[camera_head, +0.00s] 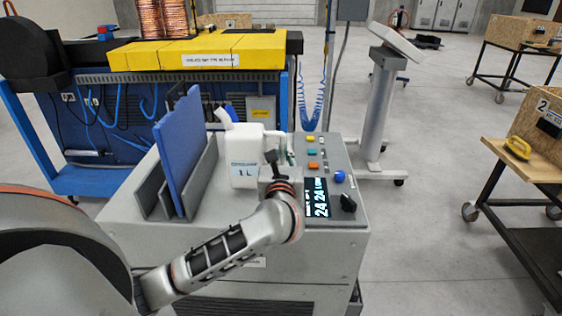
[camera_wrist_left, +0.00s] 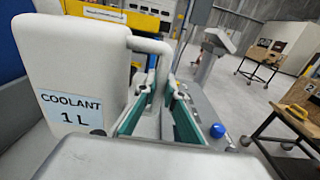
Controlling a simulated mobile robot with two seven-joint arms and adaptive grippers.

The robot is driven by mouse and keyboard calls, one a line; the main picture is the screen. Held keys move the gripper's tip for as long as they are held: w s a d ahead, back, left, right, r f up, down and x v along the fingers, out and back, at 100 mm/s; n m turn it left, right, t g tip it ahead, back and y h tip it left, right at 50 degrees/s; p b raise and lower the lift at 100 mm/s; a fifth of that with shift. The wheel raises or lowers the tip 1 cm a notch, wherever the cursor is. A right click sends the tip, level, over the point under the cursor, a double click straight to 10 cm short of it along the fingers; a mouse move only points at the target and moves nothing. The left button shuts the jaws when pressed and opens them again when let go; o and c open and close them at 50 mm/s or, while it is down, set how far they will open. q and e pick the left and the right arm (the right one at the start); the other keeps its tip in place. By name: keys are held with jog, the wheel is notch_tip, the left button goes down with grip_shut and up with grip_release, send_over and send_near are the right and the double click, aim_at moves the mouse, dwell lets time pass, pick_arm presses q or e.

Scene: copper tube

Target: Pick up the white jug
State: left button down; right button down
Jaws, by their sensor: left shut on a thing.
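The white jug (camera_head: 243,150), labelled "1 L", is upright over the top of the grey cabinet (camera_head: 130,215), beside the blue panel. I cannot tell whether its base touches the surface. In the left wrist view the jug (camera_wrist_left: 75,55) fills the left side, with a "COOLANT 1 L" label. My left gripper (camera_head: 276,160) is at the jug's right side. In the wrist view its green-padded fingers (camera_wrist_left: 160,105) are on either side of the jug's handle (camera_wrist_left: 151,45), shut on it. My arm and gripper hide part of the handle side. My right gripper is not in view.
A blue panel (camera_head: 180,150) stands in a grey holder close left of the jug. A control panel with buttons, a blue knob (camera_head: 340,176) and a display (camera_head: 317,200) lies to the right. A yellow-topped blue bench (camera_head: 200,52) is behind.

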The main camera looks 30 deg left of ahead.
pick_arm(q)
notch_tip(320, 180, up, 16)
jog(key=shift+f+p, duration=0.25)
jog(key=shift+p, duration=0.5)
notch_tip(320, 180, up, 18)
jog(key=p, duration=0.3)
jog(key=shift+f, duration=0.25)
dwell(0.7)
